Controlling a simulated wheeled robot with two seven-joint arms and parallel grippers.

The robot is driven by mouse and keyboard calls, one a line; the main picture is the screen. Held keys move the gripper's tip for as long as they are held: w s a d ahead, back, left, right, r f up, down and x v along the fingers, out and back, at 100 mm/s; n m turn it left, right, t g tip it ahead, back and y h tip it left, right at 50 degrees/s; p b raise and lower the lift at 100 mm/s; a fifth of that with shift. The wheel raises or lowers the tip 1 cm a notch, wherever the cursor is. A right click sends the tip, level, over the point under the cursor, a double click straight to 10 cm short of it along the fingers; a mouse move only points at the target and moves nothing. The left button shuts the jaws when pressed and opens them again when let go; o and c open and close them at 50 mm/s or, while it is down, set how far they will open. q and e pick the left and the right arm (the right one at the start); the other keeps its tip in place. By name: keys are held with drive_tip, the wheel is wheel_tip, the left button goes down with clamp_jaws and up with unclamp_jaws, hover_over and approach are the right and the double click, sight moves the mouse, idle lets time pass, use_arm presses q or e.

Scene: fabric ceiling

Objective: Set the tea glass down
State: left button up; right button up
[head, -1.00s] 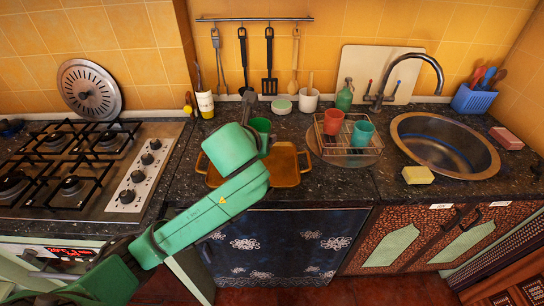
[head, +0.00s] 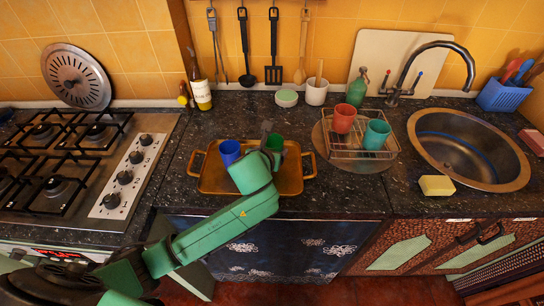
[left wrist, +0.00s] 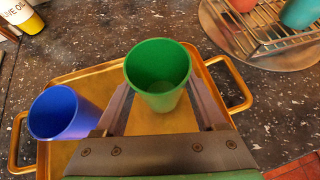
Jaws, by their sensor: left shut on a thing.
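The tea glass appears as a green cup (head: 277,143), upright between the fingers of my left gripper (head: 268,142). In the left wrist view the green cup (left wrist: 158,72) is empty, and the left gripper's fingers (left wrist: 160,105) are shut on its two sides. It is over the back right part of the brass tray (head: 215,184). My gripper and arm hide its base in the head view, so I cannot tell whether it touches the tray. A blue cup (head: 229,150) stands on the tray to its left, apart from it. My right gripper is not in view.
A wire rack (head: 352,153) with a red cup (head: 343,118) and a teal cup (head: 377,134) stands right of the tray. A sink (head: 470,150) lies further right, a stove (head: 75,180) left. An oil bottle (head: 200,88) stands behind.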

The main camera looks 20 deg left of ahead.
use_arm(q)
drive_tip(key=shift+s+f, duration=0.15)
drive_tip(key=shift+f, duration=0.75)
drive_tip(key=shift+s+f, duration=0.1)
drive_tip(key=shift+f, duration=0.1)
drive_tip(key=o, duration=1.4)
drive_tip(key=shift+f, duration=0.1)
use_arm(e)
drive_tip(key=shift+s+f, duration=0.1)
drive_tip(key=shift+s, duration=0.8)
use_arm(q)
drive_tip(key=shift+s+r, duration=0.25)
drive_tip(key=shift+r, duration=0.05)
drive_tip(key=v, duration=1.1)
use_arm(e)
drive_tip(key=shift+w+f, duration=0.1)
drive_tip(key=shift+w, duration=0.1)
